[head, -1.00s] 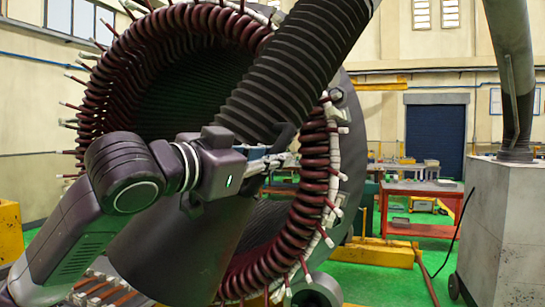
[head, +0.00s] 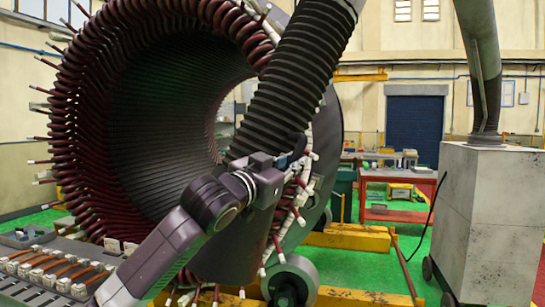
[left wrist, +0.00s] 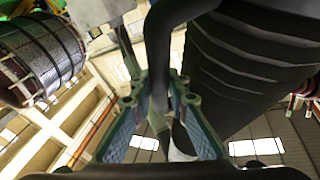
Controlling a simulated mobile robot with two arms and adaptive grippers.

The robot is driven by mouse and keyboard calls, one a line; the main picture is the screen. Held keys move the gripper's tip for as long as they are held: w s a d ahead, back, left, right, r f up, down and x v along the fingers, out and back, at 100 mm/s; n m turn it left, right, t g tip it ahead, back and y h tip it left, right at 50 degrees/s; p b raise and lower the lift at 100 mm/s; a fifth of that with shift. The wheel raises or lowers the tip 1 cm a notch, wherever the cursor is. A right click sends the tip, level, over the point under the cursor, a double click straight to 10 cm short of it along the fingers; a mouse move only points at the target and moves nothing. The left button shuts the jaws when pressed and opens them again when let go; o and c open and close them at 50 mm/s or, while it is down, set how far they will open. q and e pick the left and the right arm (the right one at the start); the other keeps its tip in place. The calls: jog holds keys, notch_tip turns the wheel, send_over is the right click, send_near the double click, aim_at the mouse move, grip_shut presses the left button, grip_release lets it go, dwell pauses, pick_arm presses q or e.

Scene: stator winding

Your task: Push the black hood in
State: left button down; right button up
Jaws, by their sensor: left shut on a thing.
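The black hood (head: 292,75) is a ribbed black hose that slants down from the top of the head view, in front of the right side of the stator bore (head: 170,105). In the left wrist view the hood (left wrist: 255,60) fills the upper right. My left gripper (head: 287,160) is at the hood's lower end, near the stator's right rim. In the left wrist view the gripper (left wrist: 168,115) is shut around a dark bent handle (left wrist: 160,50) beside the hood. My right gripper is not in view.
Red-brown coils with white ends ring the stator (head: 75,130). A grey cabinet (head: 487,220) with a thick pipe stands at the right. Yellow floor beams (head: 345,237) and a red workbench (head: 395,185) lie beyond. Green floor is free between beams and cabinet.

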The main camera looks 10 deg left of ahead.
pick_arm(q)
jog(key=w+d+f+h+b, duration=0.1)
jog(key=w+d+f, duration=0.2)
jog(key=w+d, duration=0.3)
jog(key=shift+w+d+f+t, duration=0.25)
jog(key=shift+w+d+t, duration=0.15)
jog(key=shift+d, duration=0.8)
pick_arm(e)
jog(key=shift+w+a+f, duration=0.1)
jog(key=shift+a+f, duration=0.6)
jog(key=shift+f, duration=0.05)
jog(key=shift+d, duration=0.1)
pick_arm(q)
jog(key=c, duration=1.8)
grip_release()
jog(key=shift+f, duration=0.1)
jog(key=shift+c, duration=0.2)
jog(key=shift+s+f, duration=0.1)
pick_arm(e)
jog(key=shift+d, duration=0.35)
pick_arm(q)
jog(key=shift+a+f, duration=0.1)
jog(key=shift+f, duration=0.05)
jog(key=v, duration=1.2)
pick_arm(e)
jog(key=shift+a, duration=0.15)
